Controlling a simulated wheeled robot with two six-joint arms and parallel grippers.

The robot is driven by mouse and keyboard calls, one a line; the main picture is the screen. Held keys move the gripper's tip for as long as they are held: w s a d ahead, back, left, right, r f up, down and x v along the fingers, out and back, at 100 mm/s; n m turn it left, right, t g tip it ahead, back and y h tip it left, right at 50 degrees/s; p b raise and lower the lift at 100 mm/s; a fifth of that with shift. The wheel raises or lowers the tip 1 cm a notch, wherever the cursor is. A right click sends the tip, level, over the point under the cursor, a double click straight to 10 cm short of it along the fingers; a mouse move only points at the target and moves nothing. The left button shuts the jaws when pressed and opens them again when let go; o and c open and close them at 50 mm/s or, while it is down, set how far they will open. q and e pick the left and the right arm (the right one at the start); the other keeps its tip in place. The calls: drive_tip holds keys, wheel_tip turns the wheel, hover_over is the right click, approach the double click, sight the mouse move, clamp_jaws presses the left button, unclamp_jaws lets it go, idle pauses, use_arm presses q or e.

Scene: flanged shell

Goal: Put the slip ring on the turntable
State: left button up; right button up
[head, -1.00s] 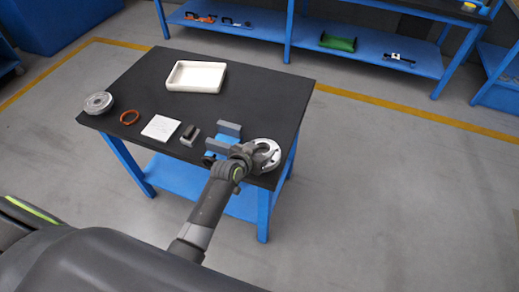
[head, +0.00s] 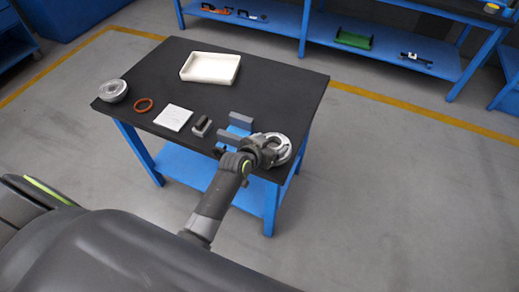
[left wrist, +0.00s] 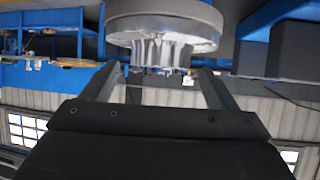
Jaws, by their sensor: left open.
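A round metal piece (head: 284,158) with a pale rim stands at the table's near right corner. In the left wrist view a grey disc (left wrist: 165,22) with a shiny fluted hub shows at the top. My left gripper (head: 268,145) is open at this round piece. In the left wrist view its fingers (left wrist: 163,82) lie on either side of the hub, with gaps visible. I cannot tell for sure which is the slip ring and which the turntable. My right gripper is out of view.
The table's back right is clear.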

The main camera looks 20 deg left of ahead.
use_arm(q)
drive_tip(key=v, duration=1.1)
drive_tip(key=shift+s+b, duration=0.2)
drive_tip(key=shift+b, duration=0.15)
drive_tip(key=s+a+f+n+g+y, duration=0.1)
drive_tip(key=s+a+f+g, duration=0.15)
drive_tip(key=f, duration=0.55)
drive_tip(key=s+a+f+g, duration=0.1)
drive_tip(key=s+f, duration=0.3)
drive_tip(key=f, duration=0.5)
drive_tip(key=s+a+f+n+g+y, duration=0.15)
drive_tip(key=s+f, duration=0.25)
drive_tip(key=f, duration=0.4)
drive_tip(key=s+a+f+g, duration=0.1)
drive_tip(key=s+f+g, duration=0.1)
drive_tip(key=s+f, duration=0.4)
drive_tip(key=s+a+f+g, duration=0.2)
drive_tip(key=s+f, duration=0.4)
drive_tip(key=s, duration=0.7)
drive_tip(key=s+a+f+g, duration=0.1)
drive_tip(key=s+f, duration=0.4)
drive_tip(key=s, duration=0.5)
drive_tip(key=shift+a+f+g+y, duration=0.4)
drive_tip(key=shift+a+y, duration=0.05)
drive_tip(key=shift+a, duration=0.2)
drive_tip(key=shift+a+n, duration=0.1)
drive_tip(key=shift+n, duration=0.15)
